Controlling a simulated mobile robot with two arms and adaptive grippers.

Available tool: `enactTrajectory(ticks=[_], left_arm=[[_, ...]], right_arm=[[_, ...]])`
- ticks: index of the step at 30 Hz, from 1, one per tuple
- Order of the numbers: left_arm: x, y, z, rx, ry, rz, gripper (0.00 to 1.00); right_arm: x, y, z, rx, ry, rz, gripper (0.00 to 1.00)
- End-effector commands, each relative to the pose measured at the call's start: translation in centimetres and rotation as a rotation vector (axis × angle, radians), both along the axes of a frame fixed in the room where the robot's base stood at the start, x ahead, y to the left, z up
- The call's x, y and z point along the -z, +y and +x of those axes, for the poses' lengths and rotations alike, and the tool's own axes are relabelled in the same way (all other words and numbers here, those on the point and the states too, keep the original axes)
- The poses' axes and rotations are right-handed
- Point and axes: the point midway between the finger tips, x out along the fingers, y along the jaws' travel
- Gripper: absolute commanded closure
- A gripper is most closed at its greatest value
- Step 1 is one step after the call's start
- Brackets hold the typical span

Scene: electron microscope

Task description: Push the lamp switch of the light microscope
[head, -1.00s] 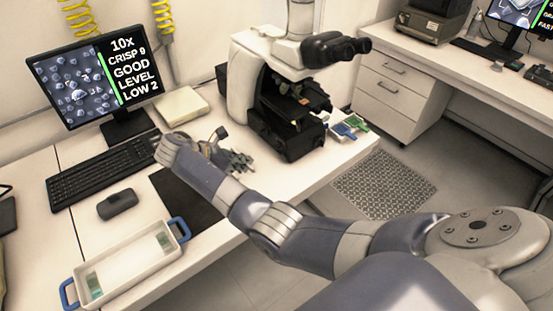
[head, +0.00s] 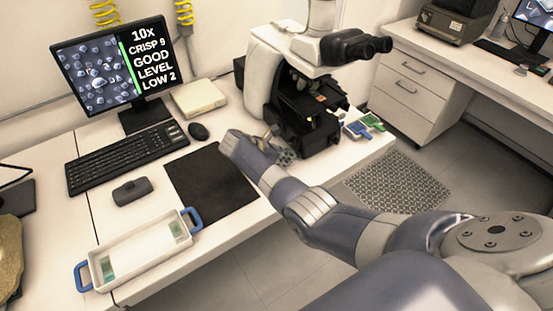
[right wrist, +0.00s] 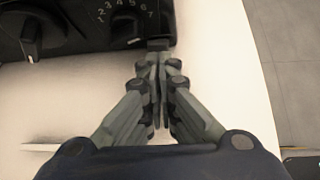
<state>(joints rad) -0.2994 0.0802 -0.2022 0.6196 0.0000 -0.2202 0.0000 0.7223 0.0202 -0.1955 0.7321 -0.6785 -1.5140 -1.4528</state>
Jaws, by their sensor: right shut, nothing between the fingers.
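The light microscope (head: 262,78) stands upright on the white bench, with a white body, black eyepieces and a dark base (head: 308,136). My right gripper (head: 287,155) is at the near left side of that base, partly hidden by my wrist. In the right wrist view its fingers (right wrist: 158,50) are shut together and empty. Their tips are at the lower edge of a black panel (right wrist: 85,25), just right of a dial numbered in white (right wrist: 127,28); whether they touch it I cannot tell. A second black knob (right wrist: 38,40) is further left. I cannot make out the lamp switch. My left gripper is not in view.
A monitor (head: 115,65), keyboard (head: 125,158), mouse (head: 199,131), black mat (head: 212,182) and blue-handled tray (head: 140,250) lie to the left. Blue and green pieces (head: 362,127) are right of the base. The bench edge is close under my right arm.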

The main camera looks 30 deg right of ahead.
Motion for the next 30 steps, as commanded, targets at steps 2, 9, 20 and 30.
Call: enactTrajectory(ticks=[2,9,20,30], left_arm=[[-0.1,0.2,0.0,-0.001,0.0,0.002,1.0],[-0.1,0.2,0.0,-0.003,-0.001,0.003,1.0],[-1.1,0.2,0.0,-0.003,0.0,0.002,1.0],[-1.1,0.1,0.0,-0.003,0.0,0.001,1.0]], right_arm=[[-0.1,-0.5,0.0,0.0,0.0,0.0,1.0],[0.0,-0.6,0.1,-0.001,-0.001,0.0,1.0],[-0.3,-2.5,0.2,0.0,-0.002,-0.002,1.0],[-0.2,-2.7,0.2,0.002,-0.001,-0.005,1.0]])
